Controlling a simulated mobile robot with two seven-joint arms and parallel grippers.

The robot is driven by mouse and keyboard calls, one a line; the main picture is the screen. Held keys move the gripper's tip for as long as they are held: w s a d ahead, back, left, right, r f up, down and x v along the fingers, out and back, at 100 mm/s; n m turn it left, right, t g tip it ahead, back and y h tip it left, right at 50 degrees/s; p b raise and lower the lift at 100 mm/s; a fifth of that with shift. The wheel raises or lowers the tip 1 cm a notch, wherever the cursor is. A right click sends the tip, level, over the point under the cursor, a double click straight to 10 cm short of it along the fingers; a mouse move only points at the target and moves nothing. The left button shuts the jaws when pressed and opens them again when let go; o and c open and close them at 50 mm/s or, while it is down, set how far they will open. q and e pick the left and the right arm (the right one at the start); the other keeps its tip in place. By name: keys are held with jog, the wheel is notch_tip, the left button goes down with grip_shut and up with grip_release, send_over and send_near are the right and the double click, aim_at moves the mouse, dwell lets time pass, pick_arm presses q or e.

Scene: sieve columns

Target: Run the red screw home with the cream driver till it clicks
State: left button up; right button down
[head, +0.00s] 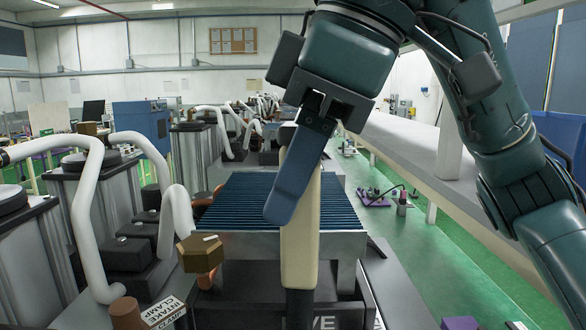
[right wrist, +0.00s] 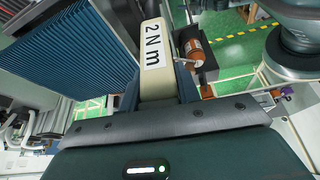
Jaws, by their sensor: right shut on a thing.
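The cream driver (head: 301,228) stands nearly upright in the head view, its dark lower end (head: 298,305) running out of the bottom of the picture. My right gripper (head: 298,185) comes down from above and is shut on the driver, with one blue finger across its front. In the right wrist view the driver (right wrist: 155,62) shows a "2 N m" label between the fingers of my right gripper (right wrist: 158,92). I cannot make out the red screw in either view. The driver's tip is out of sight. My left gripper is not in view.
A blue ribbed pack (head: 235,200) stands behind the driver. A brass hex knob (head: 201,253), white pipes (head: 85,210) and a brown cylinder (head: 126,313) by an "INTAKE CLAMP" label lie to the left. An orange-brown labelled cylinder (right wrist: 196,50) is beside the driver in the wrist view.

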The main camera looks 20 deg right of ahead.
pick_arm(q)
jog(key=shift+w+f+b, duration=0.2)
jog(key=shift+b, duration=0.2)
pick_arm(e)
jog(key=shift+f, duration=0.45)
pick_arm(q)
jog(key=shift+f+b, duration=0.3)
pick_arm(e)
jog(key=shift+f, duration=0.45)
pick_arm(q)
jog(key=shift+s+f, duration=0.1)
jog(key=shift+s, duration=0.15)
pick_arm(e)
jog(key=shift+f, duration=0.2)
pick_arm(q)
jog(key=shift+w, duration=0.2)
pick_arm(e)
jog(key=shift+f, duration=0.25)
dwell(0.9)
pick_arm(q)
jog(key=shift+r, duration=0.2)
pick_arm(e)
jog(key=shift+r, duration=0.15)
